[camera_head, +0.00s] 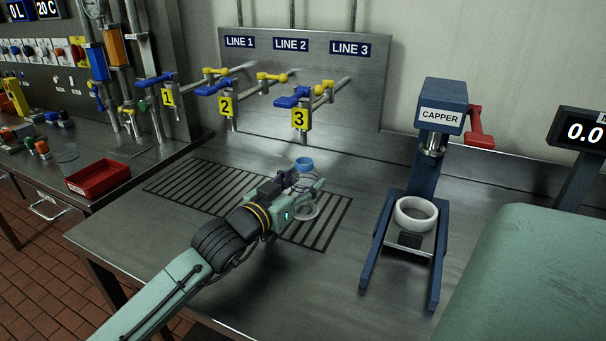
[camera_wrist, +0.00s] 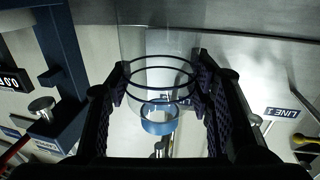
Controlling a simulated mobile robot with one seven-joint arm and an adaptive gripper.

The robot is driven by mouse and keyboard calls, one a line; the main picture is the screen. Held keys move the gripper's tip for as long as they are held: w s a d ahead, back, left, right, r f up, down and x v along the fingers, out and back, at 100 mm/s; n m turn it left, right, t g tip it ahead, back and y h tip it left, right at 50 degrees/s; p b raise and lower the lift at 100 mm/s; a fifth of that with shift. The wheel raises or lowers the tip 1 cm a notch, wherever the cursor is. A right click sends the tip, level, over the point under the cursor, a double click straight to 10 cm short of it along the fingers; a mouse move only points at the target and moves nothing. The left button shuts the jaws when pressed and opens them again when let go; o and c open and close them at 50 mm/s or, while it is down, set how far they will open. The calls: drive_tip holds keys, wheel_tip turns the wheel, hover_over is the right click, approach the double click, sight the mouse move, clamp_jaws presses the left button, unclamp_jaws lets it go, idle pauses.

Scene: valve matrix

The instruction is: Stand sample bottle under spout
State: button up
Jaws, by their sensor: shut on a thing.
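The clear sample bottle (camera_head: 304,181) with a blue neck ring is upright over the right part of the slotted drain grate. My gripper (camera_head: 303,187) is shut on its body from the front left. In the wrist view, the bottle (camera_wrist: 160,76) sits between both dark fingers of my gripper (camera_wrist: 160,80), with dark bands around it and the blue ring (camera_wrist: 159,118) beyond. The line 3 spout (camera_head: 304,137) appears just above the bottle in the head view; I cannot tell whether they line up in depth. Whether the base touches the grate is also unclear.
The spouts of line 1 (camera_head: 182,110) and line 2 (camera_head: 232,119) hang to the left, with blue and yellow valve handles. The blue capper (camera_head: 441,107) with a white ring (camera_head: 416,214) stands right. A red tray (camera_head: 97,178) is far left. The front bench is clear.

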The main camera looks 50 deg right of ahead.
drive_tip(key=o, duration=1.1)
